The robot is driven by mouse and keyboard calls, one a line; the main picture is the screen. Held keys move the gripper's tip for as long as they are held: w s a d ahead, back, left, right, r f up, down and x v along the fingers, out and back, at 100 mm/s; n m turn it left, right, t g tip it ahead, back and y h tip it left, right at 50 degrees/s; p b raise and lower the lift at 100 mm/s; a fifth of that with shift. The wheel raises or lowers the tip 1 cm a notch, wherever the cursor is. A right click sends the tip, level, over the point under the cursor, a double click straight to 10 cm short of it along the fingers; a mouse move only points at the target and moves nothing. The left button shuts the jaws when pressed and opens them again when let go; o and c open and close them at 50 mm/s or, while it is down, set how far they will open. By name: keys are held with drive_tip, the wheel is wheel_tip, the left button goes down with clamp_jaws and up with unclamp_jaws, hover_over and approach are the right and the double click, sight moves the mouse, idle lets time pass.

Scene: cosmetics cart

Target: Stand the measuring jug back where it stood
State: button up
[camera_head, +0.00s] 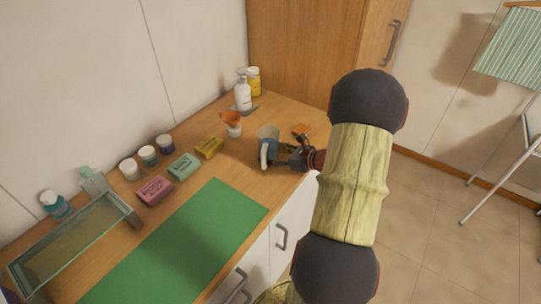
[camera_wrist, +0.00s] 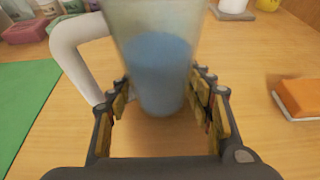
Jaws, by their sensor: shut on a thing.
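The measuring jug (camera_head: 268,137) is clear with a white handle and blue contents. It is upright near the right part of the counter. In the wrist view the jug (camera_wrist: 150,70) stands between my fingers, with its handle to the left and its top cut off by the frame edge. My gripper (camera_head: 286,160) reaches in from the right, low on the jug, and is shut on it. In the wrist view my gripper (camera_wrist: 160,108) has a finger on each side of the jug. I cannot tell whether its base touches the counter.
An orange-and-white block (camera_wrist: 300,97) lies right of the jug. An orange funnel (camera_head: 230,120), yellow block (camera_head: 209,147) and white pump bottle (camera_head: 243,95) stand left of and behind it. A green mat (camera_head: 185,240) covers the front counter. A glass tank (camera_head: 75,240) is far left.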

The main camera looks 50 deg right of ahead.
drive_tip(key=shift+f, duration=0.15)
drive_tip(key=o, duration=1.4)
drive_tip(key=shift+o, duration=0.6)
drive_tip(key=shift+s+r, duration=0.25)
drive_tip(key=shift+r, duration=0.05)
drive_tip(key=p+v, duration=0.3)
drive_tip(key=v, duration=0.8)
drive_tip(key=shift+s, duration=0.2)
